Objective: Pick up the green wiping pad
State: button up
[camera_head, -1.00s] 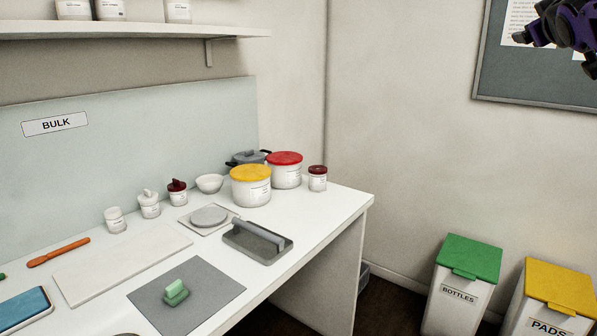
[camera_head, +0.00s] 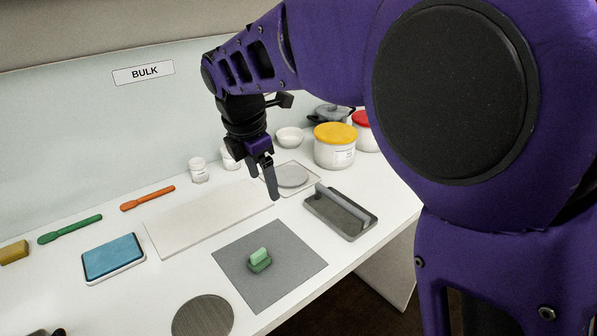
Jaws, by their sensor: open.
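The green wiping pad (camera_head: 260,260) sits on a grey square mat (camera_head: 293,285) near the front of the white worktop. It has a paler green upright grip on a darker green base. My gripper (camera_head: 271,188) hangs above the worktop, behind the pad and slightly to its right in the picture, fingers pointing down. It is apart from the pad, and nothing shows between its fingers.
A grey tray with a raised bar (camera_head: 340,212) stands right of the mat. A white board (camera_head: 205,218) lies behind it, a blue pad in a tray (camera_head: 113,257) to the left, a dark round disc (camera_head: 203,318) in front. Yellow-lidded (camera_head: 335,146) and red-lidded tubs stand behind.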

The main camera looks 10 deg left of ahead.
jog(key=s+a+f+n+g, duration=0.2)
jog(key=s+a+f, duration=0.1)
jog(key=s, duration=0.1)
send_over(258, 252)
jog(key=shift+t, duration=0.3)
jog(key=f, duration=1)
jog(key=shift+a+f, duration=0.2)
notch_tip(258, 252, down, 5)
jog(key=shift+s+d+r, duration=0.15)
jog(key=shift+r, duration=0.05)
jog(key=shift+f, duration=0.6)
grip_shut()
